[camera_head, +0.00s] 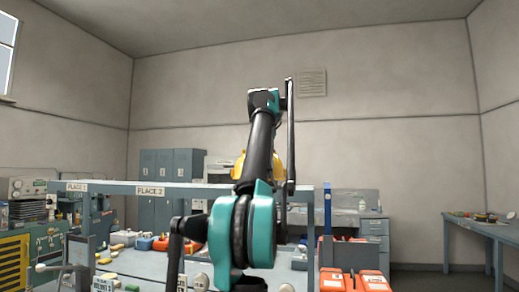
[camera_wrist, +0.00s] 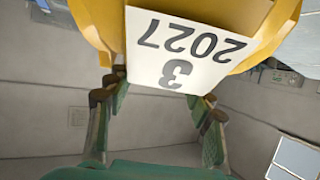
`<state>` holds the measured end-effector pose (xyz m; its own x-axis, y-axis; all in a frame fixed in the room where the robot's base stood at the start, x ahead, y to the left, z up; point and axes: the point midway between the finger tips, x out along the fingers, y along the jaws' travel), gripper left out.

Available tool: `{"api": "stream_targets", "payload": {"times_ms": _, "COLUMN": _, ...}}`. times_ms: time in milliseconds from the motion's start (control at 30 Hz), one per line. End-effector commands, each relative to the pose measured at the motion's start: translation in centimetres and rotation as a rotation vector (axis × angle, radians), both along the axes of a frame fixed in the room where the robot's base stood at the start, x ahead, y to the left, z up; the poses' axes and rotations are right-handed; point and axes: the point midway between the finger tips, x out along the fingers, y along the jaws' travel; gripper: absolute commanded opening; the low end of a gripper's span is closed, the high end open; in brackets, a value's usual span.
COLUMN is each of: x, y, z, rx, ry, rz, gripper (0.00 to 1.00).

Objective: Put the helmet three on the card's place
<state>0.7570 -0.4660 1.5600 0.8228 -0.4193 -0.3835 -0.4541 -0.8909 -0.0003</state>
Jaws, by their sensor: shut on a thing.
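The yellow helmet (camera_wrist: 100,20) fills the top of the wrist view. A white label (camera_wrist: 185,50) on it shows upside-down "2027" and "3". My gripper (camera_wrist: 158,88) is shut on the helmet, with one finger on each side near the label's lower edge. In the head view the helmet (camera_head: 238,166) shows as a yellow patch mostly hidden behind my arm, above the rail level. "PLACE 1" (camera_head: 77,187) and "PLACE 2" (camera_head: 150,190) signs are on the rail. Any further place signs are hidden by my arm or not readable.
The blue-grey rail (camera_head: 108,188) runs across a bench holding several small items. Orange cases (camera_head: 345,281) stand at front right. Grey lockers (camera_head: 172,164) stand behind.

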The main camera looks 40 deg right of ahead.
Motion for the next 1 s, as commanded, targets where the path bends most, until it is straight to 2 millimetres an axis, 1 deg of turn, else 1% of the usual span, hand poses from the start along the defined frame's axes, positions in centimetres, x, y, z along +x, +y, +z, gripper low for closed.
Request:
{"api": "stream_targets", "payload": {"times_ms": 367, "x": 0.0, "y": -0.01, "z": -0.64, "rx": 0.0, "ry": -0.001, "rz": 0.0, "gripper": 0.0}}
{"api": "stream_targets", "payload": {"times_ms": 400, "x": 0.0, "y": -0.01, "z": -0.63, "rx": 0.0, "ry": -0.001, "rz": 0.0, "gripper": 0.56}}
{"api": "stream_targets", "payload": {"times_ms": 567, "x": 0.01, "y": 0.0, "z": -0.63, "rx": 0.0, "ry": 0.0, "rz": 0.0, "gripper": 0.76}}
{"api": "stream_targets", "payload": {"times_ms": 867, "x": 0.0, "y": -0.01, "z": -0.65, "rx": 0.0, "ry": 0.0, "rz": 0.0, "gripper": 0.77}}
{"api": "stream_targets", "payload": {"times_ms": 1000, "x": -0.76, "y": 0.34, "z": -0.3, "rx": 0.0, "ry": 0.0, "rz": -0.001, "gripper": 0.77}}
